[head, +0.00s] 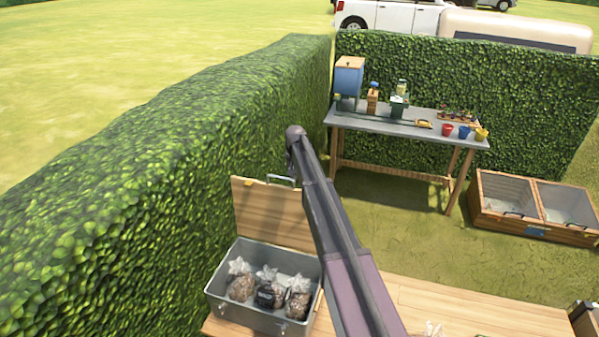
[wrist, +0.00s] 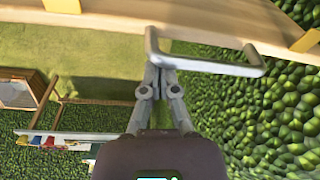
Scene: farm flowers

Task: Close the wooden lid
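The wooden lid (head: 270,212) stands open, nearly upright, at the back of a grey metal box (head: 255,312). A metal handle (head: 281,180) sits at its top edge. In the wrist view the lid (wrist: 215,22) crosses the top, and its handle (wrist: 205,63) projects toward my gripper. My gripper (wrist: 159,68) has its two fingers together, with the tips close to the left end of the handle bar. Nothing shows held between them. I cannot tell if they touch the bar. In the head view my arm partly hides the gripper and the lid's right side.
Several clear bags of brown material (head: 268,290) lie in the box. A tall hedge (head: 150,190) runs close along the left. A work table (head: 410,125) with pots and tools stands behind, and a wooden cold frame (head: 535,207) at right. Grass between is free.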

